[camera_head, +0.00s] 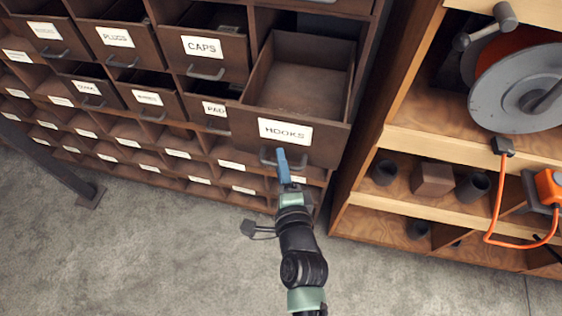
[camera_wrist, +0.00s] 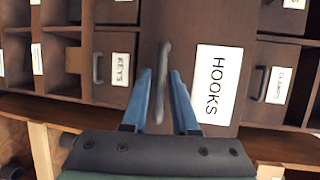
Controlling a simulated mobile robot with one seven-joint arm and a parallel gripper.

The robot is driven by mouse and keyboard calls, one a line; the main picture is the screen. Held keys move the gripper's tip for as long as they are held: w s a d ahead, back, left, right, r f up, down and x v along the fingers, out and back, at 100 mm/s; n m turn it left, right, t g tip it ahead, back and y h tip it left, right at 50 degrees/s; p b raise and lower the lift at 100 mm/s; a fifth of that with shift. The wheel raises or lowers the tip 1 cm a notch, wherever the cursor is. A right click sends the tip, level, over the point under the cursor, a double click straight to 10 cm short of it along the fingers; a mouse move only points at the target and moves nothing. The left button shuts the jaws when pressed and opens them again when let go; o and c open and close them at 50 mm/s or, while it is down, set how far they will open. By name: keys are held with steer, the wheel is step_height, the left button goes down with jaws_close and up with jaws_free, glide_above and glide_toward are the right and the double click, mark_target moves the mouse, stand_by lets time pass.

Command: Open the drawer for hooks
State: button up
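The brown drawer labelled HOOKS (camera_head: 290,130) is pulled well out of the cabinet, and its inside looks empty. Its front and label also show in the wrist view (camera_wrist: 215,85). The drawer's dark bar handle (camera_head: 318,165) is below the label in the head view; it stands upright in the wrist view (camera_wrist: 163,65). My gripper (camera_head: 282,153) is at this handle. In the wrist view its blue fingers (camera_wrist: 160,75) stand on either side of the handle, with a gap visible beside it. The fingers look open, around the handle and not clamped on it.
The cabinet (camera_head: 150,125) holds several other labelled drawers, including CAPS (camera_head: 217,47), left of the HOOKS drawer. A wooden shelf (camera_head: 425,150) with a cable reel (camera_head: 520,88) and orange cable stands at right. The concrete floor (camera_head: 150,250) in front is mostly clear.

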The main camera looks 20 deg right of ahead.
steer(key=b+v, duration=0.3)
steer(key=v, duration=1)
stand_by(0.4)
steer(key=w+a+r+n+t+y, duration=0.1)
steer(key=w+a+r+n+t, duration=0.35)
steer(key=r, duration=0.75)
steer(key=w+a+r+n+t+y, duration=0.1)
steer(key=w+r+n+y, duration=0.1)
steer(key=w+r+n, duration=0.85)
steer(key=s+a+r+n+t, duration=0.1)
steer(key=s+r+n+t, duration=0.1)
steer(key=r, duration=0.8)
steer(key=s+a+r+n+t, duration=0.2)
steer(key=s+r, duration=0.2)
steer(key=r, duration=0.6)
steer(key=s+a+r+n+t, duration=0.2)
steer(key=s+r, duration=0.1)
steer(key=r, duration=0.7)
steer(key=shift+s+r, duration=0.25)
